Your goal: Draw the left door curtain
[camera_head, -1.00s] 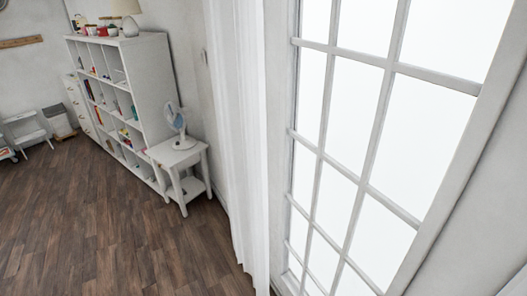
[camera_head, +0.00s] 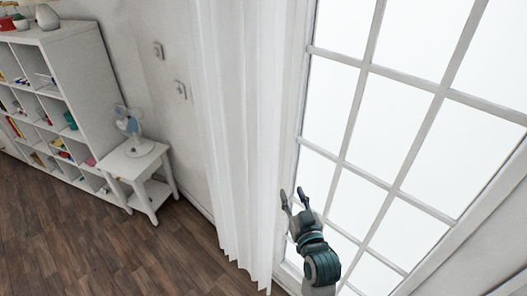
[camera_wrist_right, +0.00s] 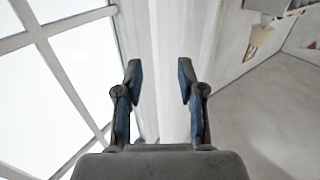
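A white curtain (camera_head: 240,120) hangs in folds at the left side of a glazed door (camera_head: 390,130) in the head view. My right gripper (camera_head: 291,196) is raised in front of the door's left edge, a little right of the curtain's edge. Its two fingers are apart with nothing between them. In the right wrist view, the open fingers of my right gripper (camera_wrist_right: 160,75) point toward a pale vertical strip, which appears to be the curtain (camera_wrist_right: 182,35). I cannot tell whether they touch it. My left gripper is not in view.
A small white side table (camera_head: 135,163) with a fan (camera_head: 130,128) stands left of the curtain. A white shelf unit (camera_head: 62,95) is beyond it. Wall switches (camera_head: 180,90) are on the wall. The wooden floor (camera_head: 120,245) is clear.

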